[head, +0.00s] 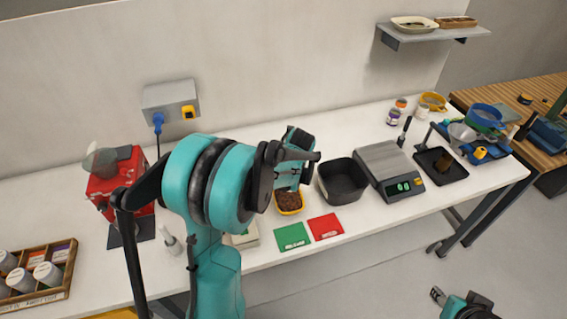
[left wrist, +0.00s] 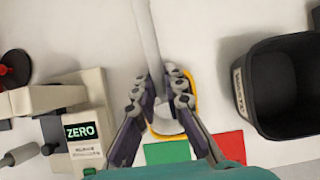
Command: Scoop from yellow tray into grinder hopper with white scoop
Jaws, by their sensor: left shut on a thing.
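The yellow tray (head: 289,211) holds brown granules and sits on the white bench. Its yellow rim (left wrist: 194,97) shows around my fingers in the left wrist view. My left gripper (left wrist: 160,92) is shut on the white scoop (left wrist: 147,35), with its long handle between the fingers. The scoop's pale end (left wrist: 166,122) shows over the tray; I cannot tell whether it holds anything. In the head view my left gripper (head: 298,160) is above the tray's far side and the scoop is hidden. The red grinder (head: 112,193) with its grey hopper (head: 100,160) stands at left. My right gripper (head: 438,297) is low at bottom right.
A black bin (head: 342,182) stands right of the tray, beside a scale (head: 388,168). Green (head: 292,237) and red (head: 325,227) cards lie in front. A small device marked ZERO (left wrist: 75,135) is left of the tray. A wooden rack of jars (head: 38,275) is at far left.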

